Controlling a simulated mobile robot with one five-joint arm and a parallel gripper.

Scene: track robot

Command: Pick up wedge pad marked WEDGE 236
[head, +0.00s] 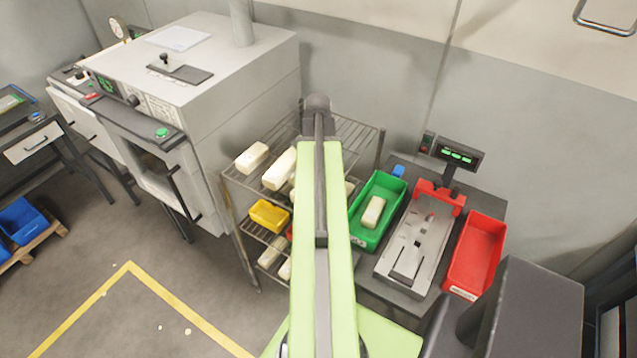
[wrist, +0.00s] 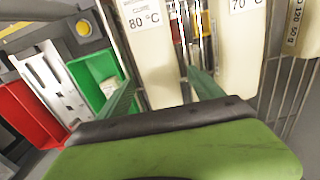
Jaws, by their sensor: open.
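Several cream blocks sit on a wire rack, including one at the upper left (head: 252,157) and a longer one (head: 280,168) beside my arm. In the wrist view, one cream block (wrist: 160,65) has a label reading 80 °C and another (wrist: 240,60) one reading 70 °C. A third block (wrist: 299,30) at the right edge has a partly readable label. I cannot read WEDGE 236 on any. My gripper (wrist: 163,75) is open, its green fingers spread in front of the 80 °C block; contact cannot be told. My arm hides the gripper in the head view.
The wire rack (head: 358,133) stands between a grey oven (head: 235,95) and a bench. On the bench are a green bin (head: 358,233) with a cream block (head: 373,212), a metal fixture (head: 405,258) and a red bin (head: 462,285). A yellow bin (head: 266,217) sits lower on the rack.

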